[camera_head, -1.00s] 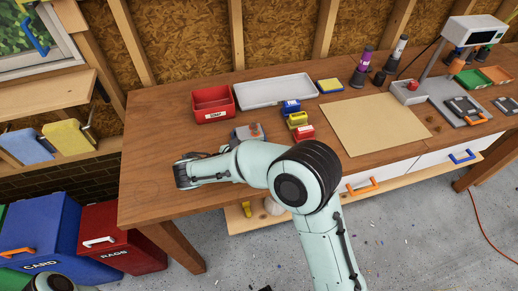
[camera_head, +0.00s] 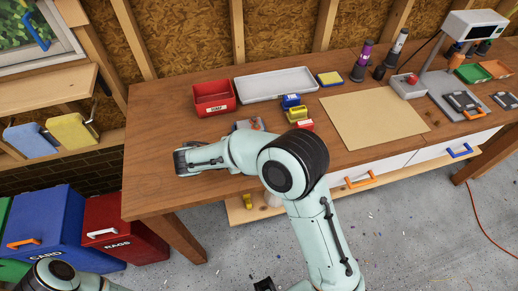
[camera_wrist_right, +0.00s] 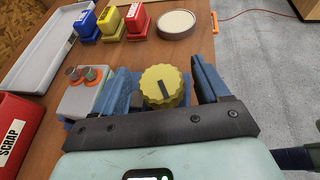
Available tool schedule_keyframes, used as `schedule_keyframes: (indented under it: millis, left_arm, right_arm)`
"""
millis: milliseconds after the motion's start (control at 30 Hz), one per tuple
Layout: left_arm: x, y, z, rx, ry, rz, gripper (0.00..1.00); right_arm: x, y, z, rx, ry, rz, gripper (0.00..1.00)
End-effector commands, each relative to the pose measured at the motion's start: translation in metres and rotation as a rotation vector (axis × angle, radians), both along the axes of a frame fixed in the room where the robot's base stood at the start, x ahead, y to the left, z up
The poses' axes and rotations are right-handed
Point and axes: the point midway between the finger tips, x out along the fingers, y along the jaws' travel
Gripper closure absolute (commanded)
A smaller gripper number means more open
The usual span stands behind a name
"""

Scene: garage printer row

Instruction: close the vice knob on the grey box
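The grey box (camera_wrist_right: 84,97) is on the workbench, with two orange-ringed round parts on top, in the right wrist view. Most of it is hidden behind my right arm in the head view, where a small part shows (camera_head: 243,125). A ribbed yellow knob (camera_wrist_right: 161,86) with a dark bar mark is beside the box. My right gripper (camera_wrist_right: 164,88) is open, its blue-grey fingers on either side of the knob. A gap shows between the knob and the right-hand finger; contact on the other side is unclear. My left gripper is out of view.
A red SCRAP bin (camera_head: 214,107) and a white tray (camera_head: 275,97) stand behind the box. Small blue (camera_head: 291,100), yellow (camera_head: 297,113) and red (camera_head: 304,125) boxes are close by on its right. The bench's left end is clear.

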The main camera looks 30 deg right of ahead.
Motion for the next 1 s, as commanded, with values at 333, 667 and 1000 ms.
schedule_keyframes:
  millis: [333, 667, 1000]
  left_arm:
    - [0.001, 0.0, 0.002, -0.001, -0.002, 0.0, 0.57]
    - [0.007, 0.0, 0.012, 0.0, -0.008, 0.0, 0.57]
    - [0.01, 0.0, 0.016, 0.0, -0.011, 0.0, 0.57]
  right_arm:
    - [0.001, 0.029, 0.011, 0.002, 0.0, 0.005, 0.25]
    - [0.004, 0.096, 0.04, 0.0, -0.002, 0.004, 0.25]
    - [0.003, 0.124, 0.052, 0.0, 0.0, 0.0, 0.25]
